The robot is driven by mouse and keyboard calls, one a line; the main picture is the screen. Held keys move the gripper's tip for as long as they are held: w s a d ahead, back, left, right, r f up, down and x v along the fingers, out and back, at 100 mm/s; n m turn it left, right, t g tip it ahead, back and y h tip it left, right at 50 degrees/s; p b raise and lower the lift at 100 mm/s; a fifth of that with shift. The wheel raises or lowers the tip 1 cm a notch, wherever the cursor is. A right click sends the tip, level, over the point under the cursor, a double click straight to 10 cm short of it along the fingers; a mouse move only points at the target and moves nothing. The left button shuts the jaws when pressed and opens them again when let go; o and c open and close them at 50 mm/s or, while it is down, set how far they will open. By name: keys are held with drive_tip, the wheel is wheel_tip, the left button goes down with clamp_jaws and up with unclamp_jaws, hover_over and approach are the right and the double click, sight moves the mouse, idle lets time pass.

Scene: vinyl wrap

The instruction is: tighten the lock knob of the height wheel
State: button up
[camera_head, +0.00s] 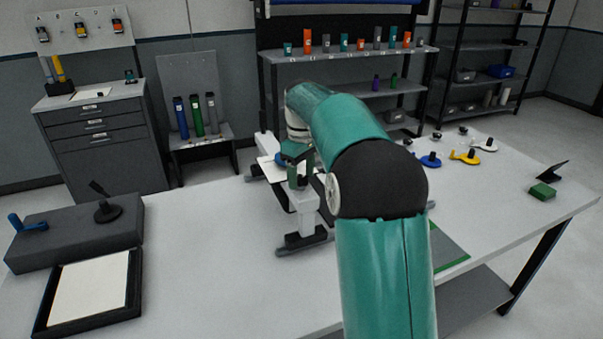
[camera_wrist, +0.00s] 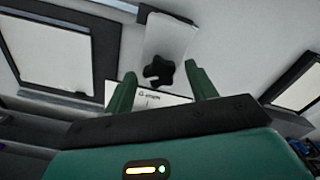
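A black star-shaped lock knob (camera_wrist: 158,72) shows in the wrist view on a white block (camera_wrist: 170,38), with a small white label (camera_wrist: 150,98) below it. My gripper (camera_wrist: 161,69) is open. Its two green fingers stand on either side of the knob in the picture, with gaps between them and it. I cannot tell whether the fingertips are level with the knob in depth. In the head view my gripper is over the white stand (camera_head: 303,222), and my arm hides much of it. I cannot make out the height wheel.
A grey block (camera_head: 75,238) with handled tools and a black-framed white panel (camera_head: 136,292) are at the table's left. Blue, yellow and white handled pieces (camera_head: 466,157) and a green block (camera_head: 542,191) are at the right. The white tabletop (camera_head: 215,260) left of the stand is clear.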

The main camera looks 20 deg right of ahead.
drive_tip(key=c, duration=0.9)
drive_tip(key=shift+m, duration=0.5)
drive_tip(key=m, duration=0.4)
drive_tip(key=shift+m, duration=0.3)
drive_tip(key=m, duration=1.1)
drive_tip(key=shift+m, duration=0.4)
drive_tip(key=m, duration=0.6)
drive_tip(key=shift+r+m, duration=0.1)
drive_tip(key=shift+m, duration=0.2)
